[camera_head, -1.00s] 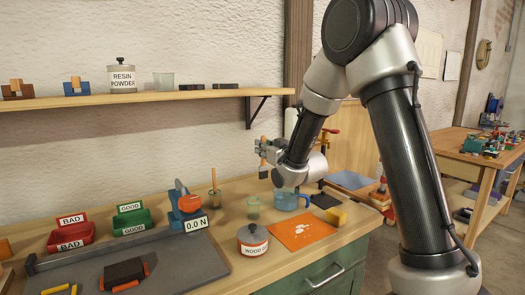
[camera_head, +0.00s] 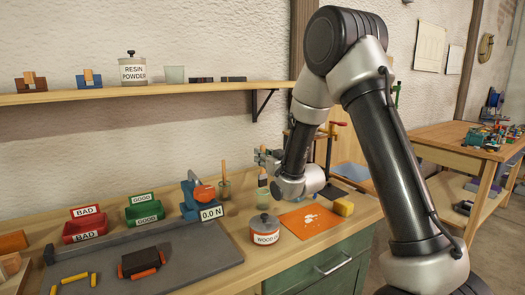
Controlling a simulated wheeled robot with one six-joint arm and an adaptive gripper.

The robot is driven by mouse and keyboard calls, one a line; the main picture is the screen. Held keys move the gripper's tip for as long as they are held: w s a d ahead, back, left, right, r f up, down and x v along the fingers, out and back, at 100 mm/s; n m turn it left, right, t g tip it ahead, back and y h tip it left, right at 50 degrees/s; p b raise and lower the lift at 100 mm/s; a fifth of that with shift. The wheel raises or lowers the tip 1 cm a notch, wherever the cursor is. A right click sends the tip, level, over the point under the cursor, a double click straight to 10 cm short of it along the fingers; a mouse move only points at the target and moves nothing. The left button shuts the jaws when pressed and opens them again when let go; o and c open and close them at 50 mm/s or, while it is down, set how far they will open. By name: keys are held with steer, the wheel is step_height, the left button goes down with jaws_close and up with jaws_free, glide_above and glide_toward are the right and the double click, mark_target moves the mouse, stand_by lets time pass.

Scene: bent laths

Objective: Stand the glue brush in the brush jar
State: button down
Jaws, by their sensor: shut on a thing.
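My gripper (camera_head: 265,158) is shut on the glue brush, above the bench. The brush's light wooden handle and dark lower part (camera_head: 262,181) hang nearly upright below the fingers. A small glass jar (camera_head: 223,190) with a wooden-handled stick standing in it is to the left of my gripper. A small greenish glass (camera_head: 260,207) stands below the held brush in the picture, and I see a gap between them. I cannot tell for sure which of the two is the brush jar. My wrist hides part of the bench behind.
A wood glue tin (camera_head: 264,230) stands in front of the greenish glass. A blue gauge device (camera_head: 190,198) and green and red bins (camera_head: 145,212) stand to the left.

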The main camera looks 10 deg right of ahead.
mark_target(263, 174)
steer(key=shift+f, duration=3)
steer(key=c, duration=1.3)
jaws_free()
steer(key=v, duration=0.7)
steer(key=shift+s, duration=0.2)
steer(key=shift+d, duration=0.1)
